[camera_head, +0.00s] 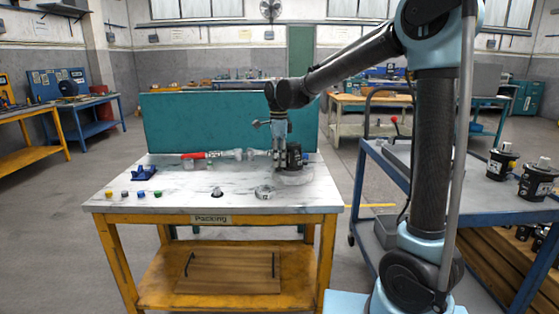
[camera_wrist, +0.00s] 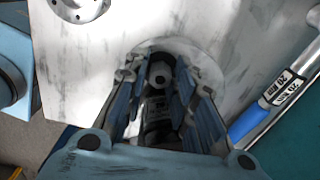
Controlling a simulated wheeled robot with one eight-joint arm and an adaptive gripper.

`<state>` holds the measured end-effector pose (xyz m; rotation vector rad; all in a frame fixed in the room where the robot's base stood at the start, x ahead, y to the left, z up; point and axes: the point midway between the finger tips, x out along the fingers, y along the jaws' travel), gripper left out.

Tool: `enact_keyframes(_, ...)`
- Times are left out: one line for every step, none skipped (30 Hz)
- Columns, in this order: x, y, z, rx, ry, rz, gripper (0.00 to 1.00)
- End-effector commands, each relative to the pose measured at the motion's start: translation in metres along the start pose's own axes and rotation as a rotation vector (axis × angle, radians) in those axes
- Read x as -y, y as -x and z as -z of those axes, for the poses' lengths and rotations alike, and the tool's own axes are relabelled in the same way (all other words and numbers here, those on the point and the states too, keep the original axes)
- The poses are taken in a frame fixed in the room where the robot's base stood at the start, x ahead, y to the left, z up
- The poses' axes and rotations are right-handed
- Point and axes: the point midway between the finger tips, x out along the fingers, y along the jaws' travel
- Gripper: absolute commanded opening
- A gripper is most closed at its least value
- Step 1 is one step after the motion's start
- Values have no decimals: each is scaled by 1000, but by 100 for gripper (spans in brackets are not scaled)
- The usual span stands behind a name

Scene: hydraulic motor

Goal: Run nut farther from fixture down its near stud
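My gripper (camera_head: 279,170) points straight down at the right part of the marble-topped table, beside a black motor (camera_head: 294,157) on a pale round base (camera_head: 294,178). In the wrist view my gripper (camera_wrist: 161,78) has its fingers spread, with a dark cylindrical body (camera_wrist: 157,108) and a grey round end (camera_wrist: 160,72) showing between them. I cannot tell whether the fingers touch it. The studs and the nut cannot be made out near the fingers. A metal flange ring (camera_head: 264,192) lies on the table to the front left of the motor.
Small coloured pieces stand at the table's front left beside a blue holder (camera_head: 144,173). A small dark part (camera_head: 217,192) sits at front centre. A blue cart (camera_head: 400,165) with black motors (camera_head: 502,162) stands right.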

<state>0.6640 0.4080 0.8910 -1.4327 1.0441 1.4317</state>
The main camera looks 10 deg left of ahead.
Motion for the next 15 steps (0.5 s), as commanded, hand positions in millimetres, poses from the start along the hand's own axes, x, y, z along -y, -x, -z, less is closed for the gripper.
enact_keyframes(1,2,2,-3,-2,1,28)
enact_keyframes(1,2,2,-3,-2,1,28)
enact_keyframes(1,4,2,-3,-2,1,28)
enact_keyframes(1,4,2,-3,-2,1,28)
enact_keyframes(1,6,2,-3,-2,1,28)
enact_keyframes(2,7,2,-3,-2,2,28)
enact_keyframes(2,8,2,-3,-2,1,28)
enact_keyframes(2,9,2,-3,-2,2,28)
enact_keyframes(2,10,2,-3,-2,2,28)
enact_keyframes(2,10,2,-4,-2,2,28)
enact_keyframes(2,10,2,-4,-2,2,28)
enact_keyframes(2,10,2,-4,5,2,28)
enact_keyframes(2,10,2,-3,15,2,28)
enact_keyframes(2,10,2,-3,32,2,28)
enact_keyframes(2,10,2,-3,62,1,28)
